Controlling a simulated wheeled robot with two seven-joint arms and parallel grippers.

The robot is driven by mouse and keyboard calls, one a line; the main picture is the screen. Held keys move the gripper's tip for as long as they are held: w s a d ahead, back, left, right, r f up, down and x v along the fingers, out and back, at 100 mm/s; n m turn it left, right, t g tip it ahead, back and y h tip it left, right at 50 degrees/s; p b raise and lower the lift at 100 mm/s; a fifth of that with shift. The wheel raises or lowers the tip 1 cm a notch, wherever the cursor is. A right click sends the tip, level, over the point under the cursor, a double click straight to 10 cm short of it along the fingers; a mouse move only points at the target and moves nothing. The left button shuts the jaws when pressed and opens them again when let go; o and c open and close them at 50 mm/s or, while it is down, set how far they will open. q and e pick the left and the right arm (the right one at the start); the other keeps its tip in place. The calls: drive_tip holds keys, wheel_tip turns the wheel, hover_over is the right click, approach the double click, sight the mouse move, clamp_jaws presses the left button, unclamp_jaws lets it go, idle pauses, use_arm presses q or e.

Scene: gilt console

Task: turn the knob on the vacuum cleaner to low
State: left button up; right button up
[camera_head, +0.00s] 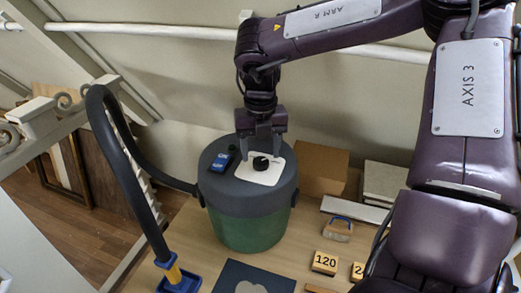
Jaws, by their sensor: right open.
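The vacuum cleaner (250,228) is a green drum with a dark grey lid, standing on a wooden surface. On its lid is a pale plate (260,178) with a round black knob (261,163) on it. The knob's pointer setting is too small to read. My right gripper (261,152) comes down from above, open, with its grey fingers close over the knob. I cannot tell whether the fingers touch it. A blue switch or block (221,162) sits on the lid to the left. My left gripper is not in view.
A black hose (127,165) arches from the drum to a blue and yellow floor head (178,277) at left. Number blocks (325,263), a brush-like item (338,229), a dark mat (232,271) and a cardboard box (320,168) lie around. A railing stands at left.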

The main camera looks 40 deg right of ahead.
drive_tip(key=shift+w+d+f, duration=0.1)
drive_tip(key=shift+w+f, duration=0.1)
drive_tip(key=shift+f, duration=0.8)
drive_tip(key=shift+s, duration=0.15)
drive_tip(key=shift+c, duration=0.6)
drive_tip(key=c, duration=0.9)
